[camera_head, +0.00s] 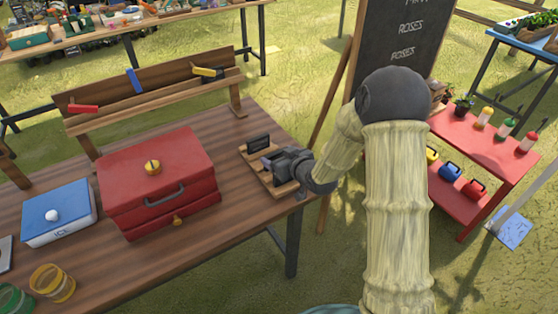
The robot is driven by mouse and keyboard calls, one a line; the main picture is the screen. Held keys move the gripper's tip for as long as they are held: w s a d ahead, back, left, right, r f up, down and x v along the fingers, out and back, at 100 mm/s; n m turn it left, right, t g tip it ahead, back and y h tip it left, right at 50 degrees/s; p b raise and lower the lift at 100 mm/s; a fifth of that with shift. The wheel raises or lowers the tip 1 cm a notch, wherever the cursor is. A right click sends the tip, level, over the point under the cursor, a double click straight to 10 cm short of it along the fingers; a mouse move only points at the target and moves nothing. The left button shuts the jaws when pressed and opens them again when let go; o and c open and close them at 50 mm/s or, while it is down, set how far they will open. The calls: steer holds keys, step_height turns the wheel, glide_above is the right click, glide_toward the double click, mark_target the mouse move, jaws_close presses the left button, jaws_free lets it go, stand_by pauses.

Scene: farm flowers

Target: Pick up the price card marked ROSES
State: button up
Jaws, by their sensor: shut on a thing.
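A small wooden card rack (251,161) stands near the right end of the brown wooden table. A small dark price card (258,143) stands upright at the rack's far end. Its lettering is too small to read, so I cannot tell whether it says ROSES. My gripper (275,162) is at the rack, just in front of and apart from that far card. It is shut on another dark price card, mostly hidden by the fingers. I cannot read its marking or tell whether it is clear of the rack.
A red box (157,180) with a yellow knob and a blue box (58,212) stand left on the table. A wooden tool rack (155,95) runs along the back. A chalkboard (405,40) stands behind my arm. A red shelf (490,150) with bottles is at right.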

step_height(320, 180, up, 8)
